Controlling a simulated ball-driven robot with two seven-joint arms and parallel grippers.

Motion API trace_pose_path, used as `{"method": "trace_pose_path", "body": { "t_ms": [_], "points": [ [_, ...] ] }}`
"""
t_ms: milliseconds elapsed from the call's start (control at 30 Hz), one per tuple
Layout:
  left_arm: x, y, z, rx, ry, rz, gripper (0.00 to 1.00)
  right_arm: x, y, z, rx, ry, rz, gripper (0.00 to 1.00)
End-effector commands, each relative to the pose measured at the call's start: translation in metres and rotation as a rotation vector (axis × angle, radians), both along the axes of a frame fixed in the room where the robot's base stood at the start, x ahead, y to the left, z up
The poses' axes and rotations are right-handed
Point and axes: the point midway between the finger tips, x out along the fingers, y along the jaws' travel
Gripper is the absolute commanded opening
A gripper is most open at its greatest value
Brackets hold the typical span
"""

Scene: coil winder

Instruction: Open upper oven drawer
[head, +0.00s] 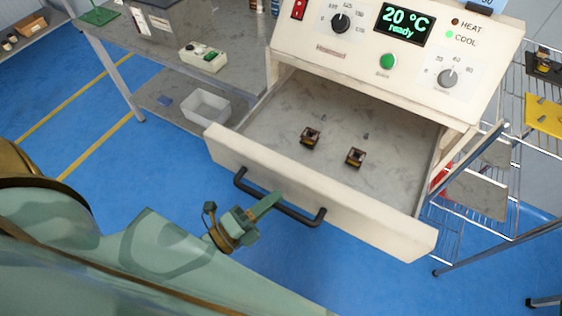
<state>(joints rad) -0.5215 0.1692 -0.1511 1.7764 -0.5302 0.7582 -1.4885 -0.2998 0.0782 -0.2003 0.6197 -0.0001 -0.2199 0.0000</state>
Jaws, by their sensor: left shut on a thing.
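The upper oven drawer (330,200) is pulled well out of the cream oven (330,65). Its grey inside shows two small brown-and-dark coil-like parts (310,137) (356,157) and a few small pegs. A dark bar handle (303,218) runs along the drawer's front. My left gripper (266,205) is shut on this handle near its middle; its green fingers reach the bar from the left. The finger tips at the bar are partly hidden. My right gripper is not in view.
A grey bench (232,72) with a white box device (202,58) stands at the left, with a clear bin (205,105) on its lower shelf. A wire rack (500,160) stands close at the right. Blue floor is free in front of the drawer.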

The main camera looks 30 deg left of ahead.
Motion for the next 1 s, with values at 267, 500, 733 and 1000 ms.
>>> {"method": "trace_pose_path", "body": {
  "t_ms": [267,500,733,1000],
  "points": [
    [-0.018,0.001,-0.001,0.001,0.003,0.0,0.0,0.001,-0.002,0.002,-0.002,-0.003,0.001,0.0],
    [-0.019,0.001,-0.001,0.003,0.003,0.0,0.0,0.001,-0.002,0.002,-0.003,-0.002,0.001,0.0],
    [-0.019,0.001,-0.001,0.002,0.002,0.0,0.36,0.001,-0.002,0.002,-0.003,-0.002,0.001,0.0],
    [-0.018,0.001,-0.001,0.0,0.001,0.0,0.36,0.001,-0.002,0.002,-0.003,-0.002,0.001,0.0]
  ]
}}
